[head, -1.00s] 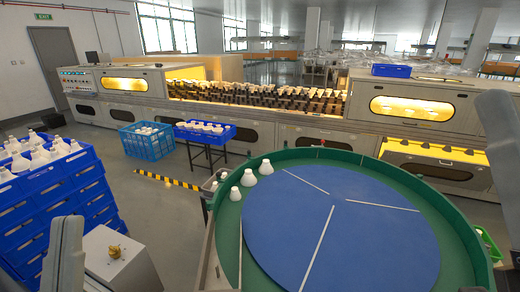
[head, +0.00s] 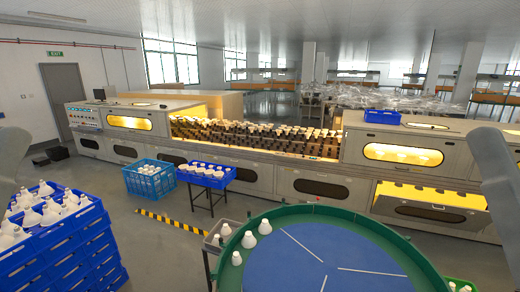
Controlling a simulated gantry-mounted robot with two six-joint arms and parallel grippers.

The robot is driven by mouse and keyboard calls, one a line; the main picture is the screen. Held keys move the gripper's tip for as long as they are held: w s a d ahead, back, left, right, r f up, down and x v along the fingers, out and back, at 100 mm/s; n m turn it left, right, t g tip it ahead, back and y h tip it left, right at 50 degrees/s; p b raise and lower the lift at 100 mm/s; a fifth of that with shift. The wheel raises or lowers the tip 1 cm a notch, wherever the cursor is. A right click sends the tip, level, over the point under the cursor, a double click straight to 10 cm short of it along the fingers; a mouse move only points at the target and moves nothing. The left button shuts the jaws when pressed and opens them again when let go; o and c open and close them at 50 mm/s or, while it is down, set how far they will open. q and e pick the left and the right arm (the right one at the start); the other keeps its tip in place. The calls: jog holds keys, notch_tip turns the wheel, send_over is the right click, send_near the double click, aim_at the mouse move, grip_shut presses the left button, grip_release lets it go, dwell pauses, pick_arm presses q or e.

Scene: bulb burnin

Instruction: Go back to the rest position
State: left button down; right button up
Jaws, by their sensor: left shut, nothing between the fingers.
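A grey part of my right arm shows at the right edge, in front of the oven line; my right gripper is not in view.
A green-rimmed turntable (head: 395,248) with a blue disc stands at the front, with several white bulbs (head: 249,240) at its left rim. Stacked blue crates (head: 95,240) of bulbs stand at the left. A long oven line (head: 245,180) crosses behind. Grey floor lies between.

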pick_arm(q)
notch_tip(320, 180, up, 19)
jog(key=p, duration=1.5)
jog(key=c, duration=1.3)
grip_release()
jog(key=shift+f, duration=0.1)
jog(key=shift+c, duration=0.2)
jog(key=o, duration=0.5)
jog(key=shift+o, duration=0.2)
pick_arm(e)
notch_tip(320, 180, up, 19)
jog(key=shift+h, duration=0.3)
